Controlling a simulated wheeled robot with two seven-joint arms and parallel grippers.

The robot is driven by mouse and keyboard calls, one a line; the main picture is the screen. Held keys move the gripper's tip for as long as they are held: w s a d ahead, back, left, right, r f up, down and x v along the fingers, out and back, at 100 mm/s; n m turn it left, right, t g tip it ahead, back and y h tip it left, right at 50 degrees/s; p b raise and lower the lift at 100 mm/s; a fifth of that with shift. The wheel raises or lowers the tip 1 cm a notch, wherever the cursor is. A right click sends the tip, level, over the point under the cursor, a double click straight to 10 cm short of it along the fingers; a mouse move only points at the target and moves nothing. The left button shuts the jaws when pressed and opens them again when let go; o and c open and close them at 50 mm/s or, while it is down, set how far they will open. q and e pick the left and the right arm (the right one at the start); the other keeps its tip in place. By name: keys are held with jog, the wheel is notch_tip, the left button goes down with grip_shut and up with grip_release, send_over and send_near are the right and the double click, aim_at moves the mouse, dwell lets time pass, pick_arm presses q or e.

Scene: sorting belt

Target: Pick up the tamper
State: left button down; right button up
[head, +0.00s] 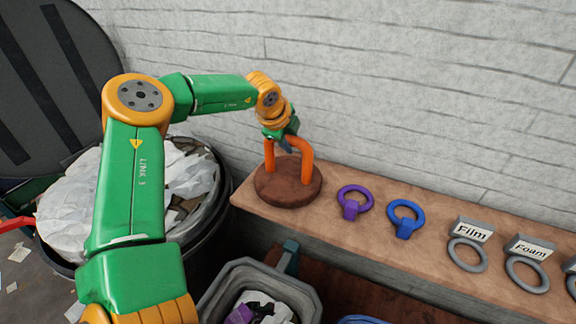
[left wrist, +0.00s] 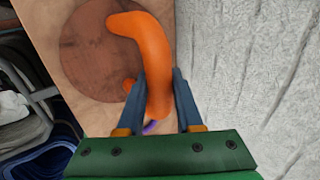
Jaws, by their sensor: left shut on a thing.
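The tamper (head: 288,187) has a round brown base and an orange arched handle. It stands upright at the left end of the wooden shelf (head: 390,239). My left gripper (head: 290,146) is at the top of the handle, reaching in from the left. In the left wrist view the orange handle (left wrist: 158,80) lies between the two blue-grey fingers, which are shut on it. The round base (left wrist: 95,50) seems to rest on the shelf there. My right gripper is in neither view.
A purple ring (head: 352,205) and a blue ring (head: 405,220) lie right of the tamper. Grey rings labelled Film (head: 467,254) and Foam (head: 527,274) are further right. A bin of white waste (head: 75,205) stands left, and a grey crate (head: 215,300) below. A white wall (head: 400,80) stands behind.

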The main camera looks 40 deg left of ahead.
pick_arm(q)
jog(key=shift+w, duration=0.15)
jog(key=shift+a+r, duration=0.1)
jog(key=shift+r, duration=0.1)
jog(key=shift+r, duration=0.25)
notch_tip(320, 180, up, 2)
jog(key=shift+r+b, duration=0.2)
jog(key=shift+b, duration=0.3)
jog(key=s+a+r+b, duration=0.4)
jog(key=s+a+r, duration=0.2)
jog(key=s+r, duration=0.3)
jog(key=s, duration=0.3)
jog(key=shift+s+a+r, duration=0.25)
jog(key=shift+a+r, duration=0.1)
jog(key=shift+r, duration=0.05)
